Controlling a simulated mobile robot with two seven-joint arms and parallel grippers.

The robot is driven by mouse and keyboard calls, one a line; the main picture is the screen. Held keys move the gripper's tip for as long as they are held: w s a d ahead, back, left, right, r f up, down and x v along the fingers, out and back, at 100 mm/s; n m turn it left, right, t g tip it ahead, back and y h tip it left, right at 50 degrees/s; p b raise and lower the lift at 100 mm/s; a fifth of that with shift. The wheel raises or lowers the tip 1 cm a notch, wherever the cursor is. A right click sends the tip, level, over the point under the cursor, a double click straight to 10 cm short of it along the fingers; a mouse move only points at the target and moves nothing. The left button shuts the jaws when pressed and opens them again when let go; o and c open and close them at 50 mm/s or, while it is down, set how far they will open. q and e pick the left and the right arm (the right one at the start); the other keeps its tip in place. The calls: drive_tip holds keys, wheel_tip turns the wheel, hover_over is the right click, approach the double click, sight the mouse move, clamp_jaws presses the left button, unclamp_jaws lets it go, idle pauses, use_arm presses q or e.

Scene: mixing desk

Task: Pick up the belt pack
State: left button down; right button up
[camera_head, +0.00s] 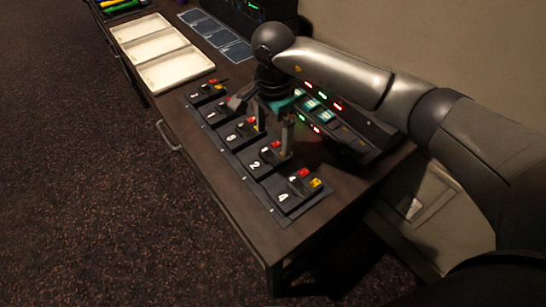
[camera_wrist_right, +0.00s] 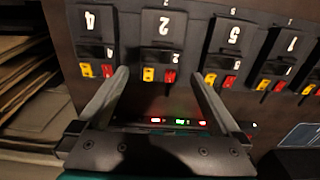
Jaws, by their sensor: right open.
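Several black belt packs with white numbers and red and yellow connectors lie in a row on the desk. The pack marked 2 (camera_head: 257,164) is near the right end, between the pack marked 5 (camera_head: 233,136) and the pack marked 4 (camera_head: 284,197). My right gripper (camera_head: 272,142) is open above the row, its fingers pointing down. In the right wrist view pack 2 (camera_wrist_right: 162,30) lies ahead between the lines of the two fingertips (camera_wrist_right: 160,73), with pack 4 (camera_wrist_right: 96,28) left and pack 5 (camera_wrist_right: 232,40) right. No pack is held. My left gripper is out of view.
A dark unit with lit red and green indicators (camera_head: 318,104) stands behind the row, partly hidden by my right arm. A white tray with compartments (camera_head: 117,30) and blue panels (camera_head: 216,33) lie farther left. The desk's front strip is clear.

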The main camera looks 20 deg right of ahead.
sight(273, 154)
drive_tip(key=shift+f, duration=0.85)
wheel_tip(273, 154, down, 5)
drive_tip(key=shift+r+b, duration=0.15)
drive_tip(key=shift+b, duration=0.35)
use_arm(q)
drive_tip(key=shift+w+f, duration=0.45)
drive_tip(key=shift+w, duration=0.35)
use_arm(e)
drive_tip(key=shift+c, duration=0.8)
drive_tip(key=c, duration=1.1)
drive_tip(key=shift+w+r, duration=0.1)
drive_tip(key=shift+c, duration=1)
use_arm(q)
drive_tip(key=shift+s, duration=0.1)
use_arm(e)
drive_tip(key=shift+r, duration=0.1)
